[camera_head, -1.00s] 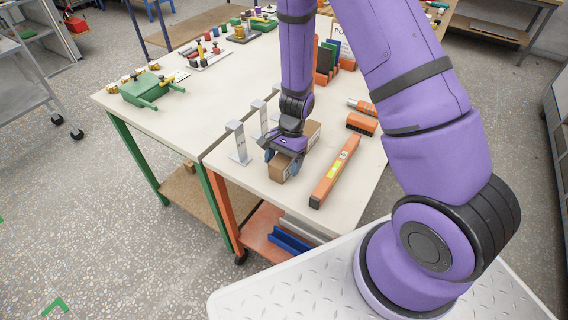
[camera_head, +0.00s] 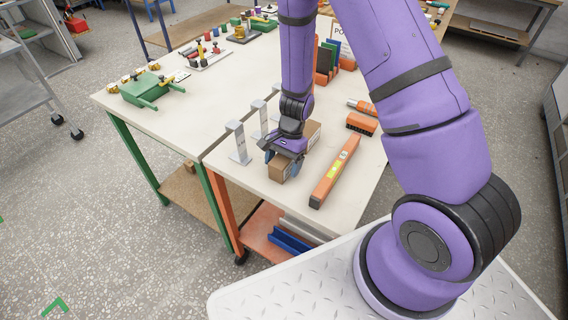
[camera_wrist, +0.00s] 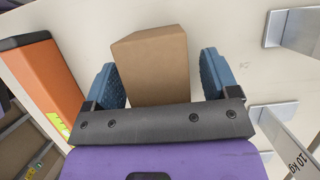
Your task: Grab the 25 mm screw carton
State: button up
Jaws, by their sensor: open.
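A brown carton (camera_head: 279,170) lies on the near end of the table, partly hidden under my gripper in the head view. In the wrist view the carton (camera_wrist: 153,65) sits between the two blue finger pads. My gripper (camera_head: 283,160) is open around it, with one pad on each side. In the wrist view my gripper (camera_wrist: 158,82) shows a narrow gap between each pad and the carton. No size label is readable on the carton.
An orange spirit level (camera_head: 335,171) lies right of the carton. Several grey metal stands (camera_head: 238,143) are to its left.

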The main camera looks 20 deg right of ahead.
jog(key=c, duration=1.2)
jog(key=shift+r, duration=0.15)
